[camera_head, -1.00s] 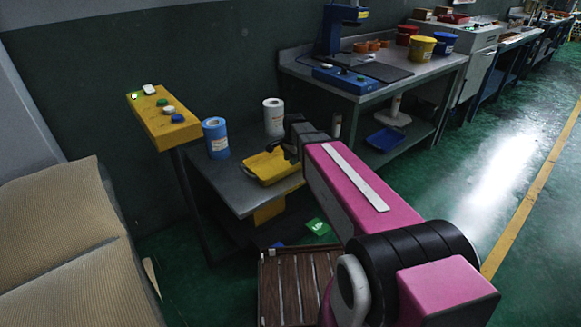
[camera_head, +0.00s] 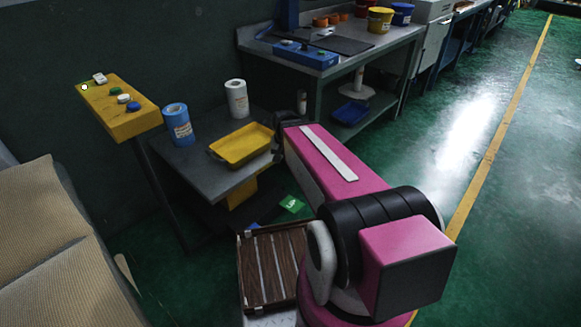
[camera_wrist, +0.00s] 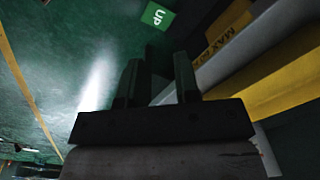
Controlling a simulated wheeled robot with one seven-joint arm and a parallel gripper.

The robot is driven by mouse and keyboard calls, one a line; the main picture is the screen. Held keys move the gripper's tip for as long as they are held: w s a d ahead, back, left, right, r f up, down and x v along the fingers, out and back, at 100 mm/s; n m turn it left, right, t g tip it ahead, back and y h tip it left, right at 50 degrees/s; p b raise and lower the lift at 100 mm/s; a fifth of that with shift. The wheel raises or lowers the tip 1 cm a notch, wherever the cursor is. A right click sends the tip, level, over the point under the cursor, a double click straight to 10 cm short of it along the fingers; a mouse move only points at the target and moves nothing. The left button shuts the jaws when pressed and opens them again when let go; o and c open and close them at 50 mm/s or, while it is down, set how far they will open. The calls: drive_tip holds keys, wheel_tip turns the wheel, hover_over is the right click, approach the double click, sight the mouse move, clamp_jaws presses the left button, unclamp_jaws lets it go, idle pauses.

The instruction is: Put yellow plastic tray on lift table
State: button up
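The yellow plastic tray (camera_head: 241,146) lies on the grey top of the lift table (camera_head: 190,181), near its right edge. It looks empty and rests flat on the tabletop. In the wrist view a yellow strip (camera_wrist: 275,93), probably the tray's side, runs along the grey table edge (camera_wrist: 255,50) at the right. My gripper (camera_wrist: 158,75) is open, with nothing between its two dark fingers. It is beside the table's right side, apart from the tray, above green floor. In the head view my pink arm mostly hides it.
A yellow button box (camera_head: 118,108) stands at the table's left. A workbench (camera_head: 350,62) is behind my arm, and a slatted wooden pallet (camera_head: 272,268) is in front. Green floor is clear at right.

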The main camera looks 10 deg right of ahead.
drive_tip(key=s+n, duration=0.1)
drive_tip(key=s+d+f+n, duration=0.1)
drive_tip(key=s, duration=0.1)
drive_tip(key=s+d+n, duration=0.1)
drive_tip(key=shift+s+d+f, duration=0.1)
drive_tip(key=shift+s+f, duration=0.15)
drive_tip(key=shift+s, duration=0.15)
